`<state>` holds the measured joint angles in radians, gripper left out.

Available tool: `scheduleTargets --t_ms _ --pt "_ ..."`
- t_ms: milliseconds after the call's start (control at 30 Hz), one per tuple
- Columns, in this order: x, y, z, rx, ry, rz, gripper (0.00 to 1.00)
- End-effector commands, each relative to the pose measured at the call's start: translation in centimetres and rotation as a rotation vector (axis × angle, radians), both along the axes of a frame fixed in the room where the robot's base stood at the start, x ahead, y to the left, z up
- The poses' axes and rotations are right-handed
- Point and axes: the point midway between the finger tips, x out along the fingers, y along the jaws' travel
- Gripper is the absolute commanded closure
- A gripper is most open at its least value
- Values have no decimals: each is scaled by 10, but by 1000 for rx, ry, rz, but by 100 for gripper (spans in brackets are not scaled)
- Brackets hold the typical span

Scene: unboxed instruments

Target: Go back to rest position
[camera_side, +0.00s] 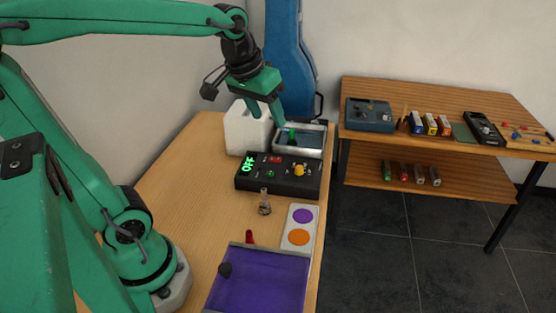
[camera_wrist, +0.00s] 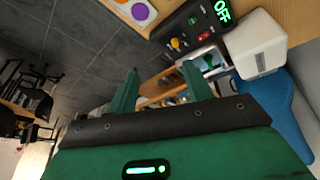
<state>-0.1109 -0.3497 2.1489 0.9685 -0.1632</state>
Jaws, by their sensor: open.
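My gripper (camera_side: 268,113) is green, open and empty. In the side view it hangs in the air near the far end of the wooden table (camera_side: 188,185), above and in front of a metal tray (camera_side: 313,152) with something green in it. In the wrist view my gripper (camera_wrist: 158,92) shows two green fingers spread apart with nothing between them. A black control box (camera_side: 255,184) with a green "OFF" display stands on the table below the gripper; it also shows in the wrist view (camera_wrist: 196,22).
A white container (camera_side: 238,130) stands beside the tray. Nearer are a small glass-like piece (camera_side: 264,207), a white plate with purple and orange discs (camera_side: 288,222), a small red piece (camera_side: 249,237) and a purple tray (camera_side: 262,280). A wooden shelf (camera_side: 420,90) with instruments is at right.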

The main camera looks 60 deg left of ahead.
Motion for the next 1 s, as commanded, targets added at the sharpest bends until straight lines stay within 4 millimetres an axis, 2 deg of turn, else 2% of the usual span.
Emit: scheduleTargets --t_ms 100,300,500,700,1000 --pt "-25 -11 -3 17 -27 -60 50" --pt "-61 -25 -15 44 -71 -157 50" --pt "-86 -33 -28 66 -102 -230 50" --pt "-96 -36 -34 75 -114 -259 50" --pt "-96 -36 -35 76 -114 -260 50"
